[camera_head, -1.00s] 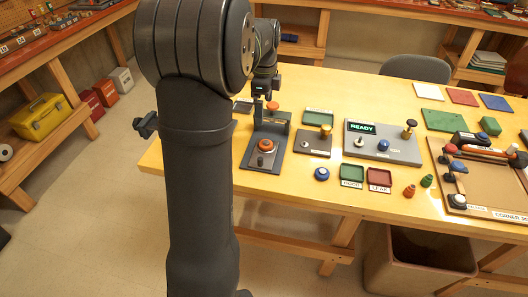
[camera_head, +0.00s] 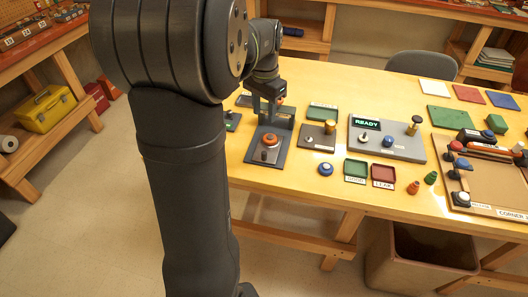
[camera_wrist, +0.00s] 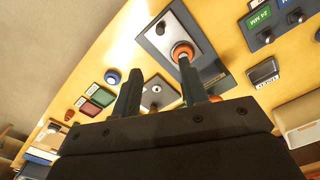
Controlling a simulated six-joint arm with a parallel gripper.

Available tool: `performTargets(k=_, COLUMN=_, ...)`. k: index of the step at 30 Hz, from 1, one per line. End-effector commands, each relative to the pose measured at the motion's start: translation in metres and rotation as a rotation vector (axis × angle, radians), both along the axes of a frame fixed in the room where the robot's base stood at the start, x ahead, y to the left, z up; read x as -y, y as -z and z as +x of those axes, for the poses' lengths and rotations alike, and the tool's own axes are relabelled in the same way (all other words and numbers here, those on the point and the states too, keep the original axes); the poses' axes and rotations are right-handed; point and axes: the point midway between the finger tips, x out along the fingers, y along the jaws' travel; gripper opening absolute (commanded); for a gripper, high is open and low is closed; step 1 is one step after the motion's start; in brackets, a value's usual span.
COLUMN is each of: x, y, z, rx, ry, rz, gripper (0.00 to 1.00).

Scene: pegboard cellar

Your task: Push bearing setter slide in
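The likely bearing setter (camera_head: 250,157) is a grey base with an upright frame at the table's left. An orange ring (camera_head: 270,140) and a short dark knob (camera_head: 264,155) are on it; I cannot tell which part is the slide. My gripper (camera_head: 267,105) is above the upright part and partly covers the orange top knob (camera_head: 281,101). In the wrist view my gripper (camera_wrist: 158,65) has its fingers apart with nothing between them. The right fingertip appears beside the orange ring (camera_wrist: 182,51); contact cannot be told.
A small plate with a gold knob (camera_head: 329,127) stands right of the setter. Further right are a grey READY panel (camera_head: 400,147), a blue button (camera_head: 326,169), and green (camera_head: 356,169) and red (camera_head: 383,175) trays. A small dark device (camera_head: 232,120) is at the left.

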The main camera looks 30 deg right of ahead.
Motion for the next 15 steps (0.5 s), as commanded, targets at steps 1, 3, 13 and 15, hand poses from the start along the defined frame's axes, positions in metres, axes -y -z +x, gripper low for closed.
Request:
performTargets(k=1, x=0.0, y=0.003, z=0.0, rx=-0.002, ry=-0.005, rz=0.002, gripper=0.4)
performTargets(k=3, x=0.0, y=0.011, z=0.0, rx=-0.003, ry=-0.005, rz=0.002, gripper=0.4)
performTargets(k=13, x=-0.001, y=0.078, z=0.0, rx=-0.006, ry=-0.003, rz=0.004, gripper=0.4)
performTargets(k=15, x=-0.001, y=0.093, z=0.0, rx=-0.004, ry=-0.002, rz=0.004, gripper=0.4)
